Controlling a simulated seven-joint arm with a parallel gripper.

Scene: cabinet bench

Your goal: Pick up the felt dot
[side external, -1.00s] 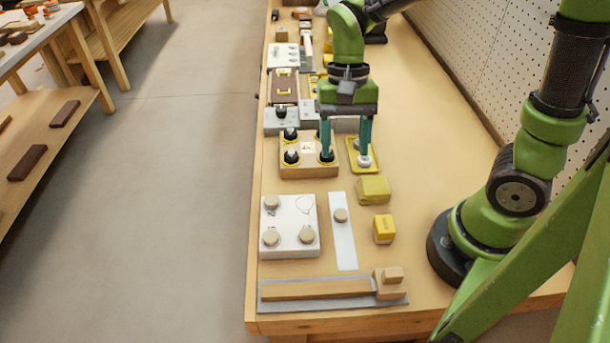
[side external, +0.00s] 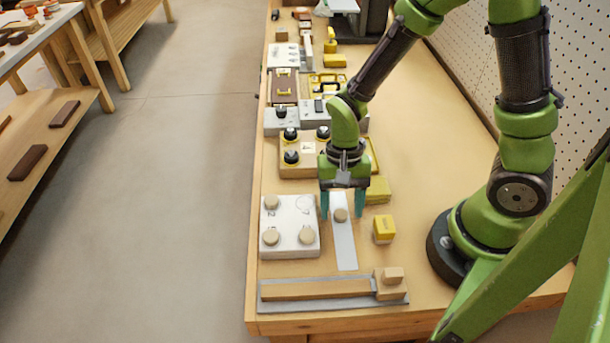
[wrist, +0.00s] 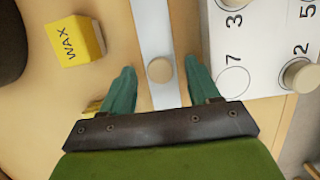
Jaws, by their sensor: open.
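The felt dot, a small round beige disc (side external: 340,215), lies on a narrow white strip (side external: 344,248) on the bench; it also shows in the wrist view (wrist: 160,70). My gripper (side external: 342,211) points down over the strip, open and empty. In the wrist view its two teal fingers (wrist: 160,68) stand on either side of the strip, with the dot between their tips in the picture. I cannot tell the exact height of the tips above the bench.
Left of the strip stands a white numbered block (side external: 289,222) with similar beige discs and an empty circle marked 7 (wrist: 233,82). To the right are a yellow WAX box (side external: 384,229) and a yellow block (side external: 378,190). A wooden bar on a grey plate (side external: 318,289) lies in front.

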